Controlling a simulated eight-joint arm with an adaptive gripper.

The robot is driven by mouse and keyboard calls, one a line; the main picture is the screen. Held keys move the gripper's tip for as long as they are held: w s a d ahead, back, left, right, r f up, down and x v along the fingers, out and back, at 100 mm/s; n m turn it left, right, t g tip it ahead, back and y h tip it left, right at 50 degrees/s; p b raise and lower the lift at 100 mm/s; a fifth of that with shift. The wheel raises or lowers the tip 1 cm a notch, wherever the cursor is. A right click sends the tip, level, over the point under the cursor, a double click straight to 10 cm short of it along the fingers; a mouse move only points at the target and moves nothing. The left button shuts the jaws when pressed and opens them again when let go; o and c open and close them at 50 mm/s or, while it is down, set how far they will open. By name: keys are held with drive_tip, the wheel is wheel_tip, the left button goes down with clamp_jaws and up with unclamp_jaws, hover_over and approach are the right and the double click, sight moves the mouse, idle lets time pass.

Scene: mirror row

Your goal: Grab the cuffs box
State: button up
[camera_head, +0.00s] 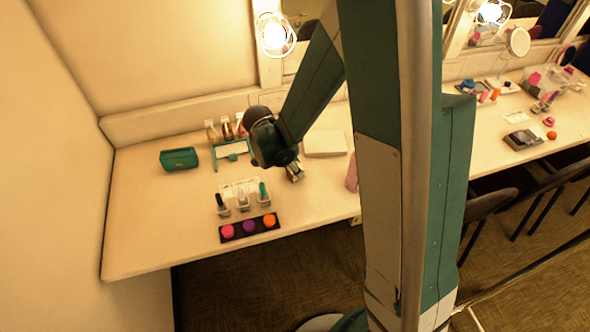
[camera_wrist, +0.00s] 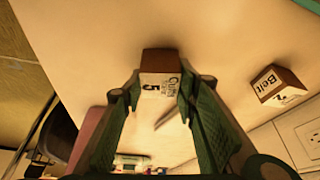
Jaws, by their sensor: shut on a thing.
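The cuffs box (camera_wrist: 160,63) is brown with a white label reading "Cuffs" and 5, in the upper middle of the wrist view. My gripper (camera_wrist: 159,88) is shut on it, with one green finger on each side of the box. In the head view my gripper (camera_head: 294,172) is over the near-left counter, to the right of the small bottles. The box cannot be made out clearly there.
A second box labelled "Belt" (camera_wrist: 276,85) stands to the right in the wrist view, near a wall socket (camera_wrist: 308,132). On the counter are a teal case (camera_head: 180,159), a white flat box (camera_head: 325,143), small bottles (camera_head: 242,200) and a colour palette (camera_head: 249,228).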

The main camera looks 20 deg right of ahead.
drive_tip(key=shift+r+p, duration=0.95)
drive_tip(key=shift+r, duration=3.8)
